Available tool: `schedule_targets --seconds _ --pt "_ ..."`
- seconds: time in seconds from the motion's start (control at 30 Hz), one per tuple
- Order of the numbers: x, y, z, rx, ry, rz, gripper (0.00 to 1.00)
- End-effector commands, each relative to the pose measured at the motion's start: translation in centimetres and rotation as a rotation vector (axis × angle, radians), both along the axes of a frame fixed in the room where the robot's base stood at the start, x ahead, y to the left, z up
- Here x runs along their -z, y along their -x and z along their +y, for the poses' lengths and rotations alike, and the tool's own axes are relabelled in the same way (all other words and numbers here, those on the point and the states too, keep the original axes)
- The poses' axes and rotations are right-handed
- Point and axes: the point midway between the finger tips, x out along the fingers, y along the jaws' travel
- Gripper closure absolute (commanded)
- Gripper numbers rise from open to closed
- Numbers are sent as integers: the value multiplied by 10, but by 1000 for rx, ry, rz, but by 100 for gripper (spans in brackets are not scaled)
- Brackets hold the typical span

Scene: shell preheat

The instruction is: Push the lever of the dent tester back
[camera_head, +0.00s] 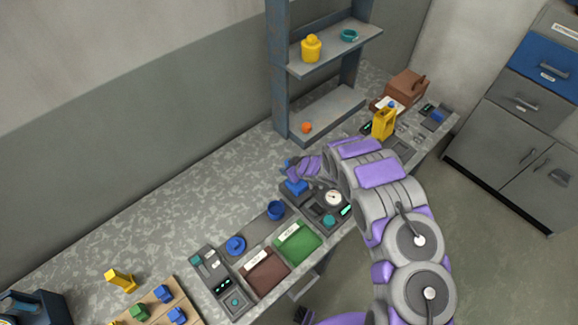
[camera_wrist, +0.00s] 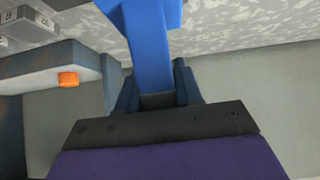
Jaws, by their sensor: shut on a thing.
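The dent tester is a dark grey station (camera_head: 311,209) with a round white dial (camera_head: 334,197) and a blue block (camera_head: 296,188), on the bench in the head view. My gripper (camera_head: 291,170) is at its back left, just above the blue block and partly hidden by my purple and grey arm. In the wrist view my gripper's dark fingers (camera_wrist: 156,92) are shut on a blue bar (camera_wrist: 150,45), which looks like the tester's lever. The bar widens toward the top of the picture. Its joint to the tester is hidden in the head view.
A yellow jug (camera_head: 384,121) stands at the right. A shelf (camera_head: 330,112) holding an orange item (camera_head: 306,127) rises behind. The bench's back left is clear.

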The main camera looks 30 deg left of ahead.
Motion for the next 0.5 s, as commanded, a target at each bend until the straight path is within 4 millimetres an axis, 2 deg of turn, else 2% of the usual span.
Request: schedule_targets --seconds 0.33,0.37,0.5 --pt "-2 -3 2 2 -4 -4 100" --pt "-2 -3 2 2 -4 -4 65" --pt "-2 -3 2 1 -3 -3 51"
